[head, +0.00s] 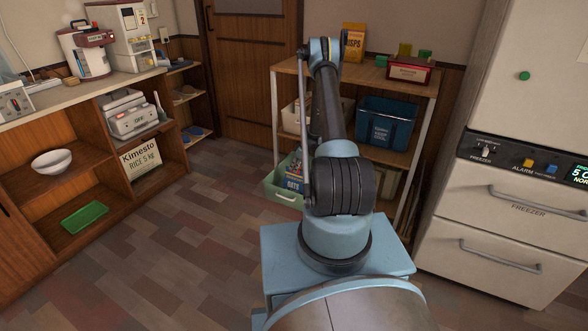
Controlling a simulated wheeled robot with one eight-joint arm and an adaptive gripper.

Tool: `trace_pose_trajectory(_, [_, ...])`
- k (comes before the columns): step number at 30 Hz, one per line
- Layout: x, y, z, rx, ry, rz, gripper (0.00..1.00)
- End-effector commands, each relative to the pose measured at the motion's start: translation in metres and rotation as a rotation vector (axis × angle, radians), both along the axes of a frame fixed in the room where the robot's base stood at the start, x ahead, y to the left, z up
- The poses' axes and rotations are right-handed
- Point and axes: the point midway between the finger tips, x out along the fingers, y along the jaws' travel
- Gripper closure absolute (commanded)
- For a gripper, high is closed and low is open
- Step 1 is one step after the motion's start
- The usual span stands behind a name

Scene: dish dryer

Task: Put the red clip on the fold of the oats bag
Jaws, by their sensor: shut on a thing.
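I cannot make out the red clip. My arm rises from my base in the middle of the picture and reaches towards the shelf unit. My gripper cannot be made out; the arm's own links cover the area beyond them.
The shelf unit (428,89) holds a yellow bag (353,42), a red box (409,69) and a blue bin (383,124). A freezer (515,220) stands close on the right. A wooden counter (45,116) lines the left. The floor (150,250) between is clear.

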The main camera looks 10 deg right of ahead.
Motion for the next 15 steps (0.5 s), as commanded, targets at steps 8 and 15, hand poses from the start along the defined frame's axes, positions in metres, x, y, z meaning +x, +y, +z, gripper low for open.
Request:
trace_pose_trajectory(8, [0.0, -0.0002, -0.0017, 0.0, 0.0, 0.0, 0.95])
trace_pose_trajectory(15, [0.0001, -0.0003, -0.0045, 0.0, 0.0, 0.0, 0.95])
